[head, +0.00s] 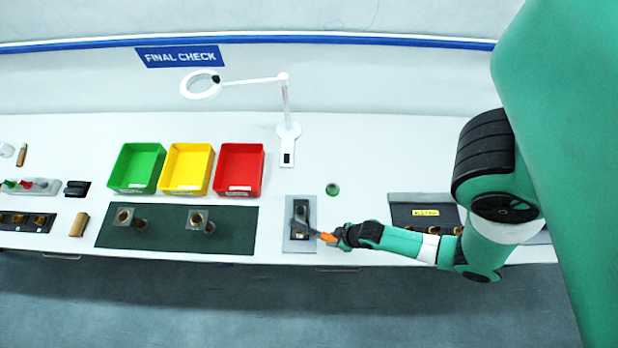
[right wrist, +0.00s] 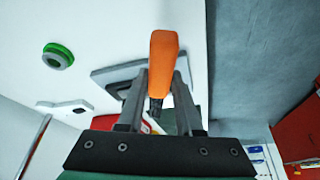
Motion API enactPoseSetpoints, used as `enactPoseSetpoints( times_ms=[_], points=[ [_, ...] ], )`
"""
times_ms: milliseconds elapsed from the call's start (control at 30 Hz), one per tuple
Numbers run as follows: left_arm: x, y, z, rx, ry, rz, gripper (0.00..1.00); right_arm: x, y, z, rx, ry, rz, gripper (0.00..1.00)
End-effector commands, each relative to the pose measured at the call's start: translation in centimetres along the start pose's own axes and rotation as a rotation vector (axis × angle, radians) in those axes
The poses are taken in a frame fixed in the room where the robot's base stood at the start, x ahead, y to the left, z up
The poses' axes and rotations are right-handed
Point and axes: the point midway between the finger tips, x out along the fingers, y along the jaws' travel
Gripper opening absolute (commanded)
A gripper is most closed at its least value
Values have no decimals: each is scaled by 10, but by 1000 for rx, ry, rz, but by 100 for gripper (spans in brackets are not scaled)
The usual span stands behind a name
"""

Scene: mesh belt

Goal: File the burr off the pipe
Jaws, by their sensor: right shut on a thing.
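My right gripper (head: 343,237) is shut on the orange-handled file (head: 327,237). In the right wrist view the orange handle (right wrist: 163,62) stands up between the two fingers of the right gripper (right wrist: 162,85). The file's grey end reaches over a grey plate with a dark recess (head: 300,246); I cannot tell whether it touches. Two metal pipe pieces with square flanges, the left one (head: 125,217) and the right one (head: 198,221), sit on a dark green mat (head: 170,240). I cannot make out a burr on either. My left gripper is not in view.
Green (head: 138,167), yellow (head: 187,168) and red (head: 240,169) bins stand behind the mat. A white magnifier lamp (head: 287,130) stands behind the plate, a green ring (head: 332,189) to its right. A dark tray (head: 410,199) lies partly behind my right arm.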

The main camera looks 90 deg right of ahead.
Motion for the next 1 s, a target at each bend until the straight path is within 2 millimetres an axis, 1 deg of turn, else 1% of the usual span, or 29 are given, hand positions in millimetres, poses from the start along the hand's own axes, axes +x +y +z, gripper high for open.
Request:
enactPoseSetpoints(
  times_ms=[167, 333, 467, 633, 833, 1000],
  points=[
    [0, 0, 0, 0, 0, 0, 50, -1, 0, 3, 0, -2, 0, 0],
    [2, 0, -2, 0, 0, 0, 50, -6, 0, 14, 0, -3, 0, 0],
    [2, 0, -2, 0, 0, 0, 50, -7, 0, 16, 0, -1, 0, 0],
    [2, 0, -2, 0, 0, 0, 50, -5, 0, 13, 0, 1, 0, 0],
    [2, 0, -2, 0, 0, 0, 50, 1, 0, 2, 0, -1, 0, 0],
    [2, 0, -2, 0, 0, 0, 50, 2, 0, 1, 0, -2, 0, 0]
  ],
)
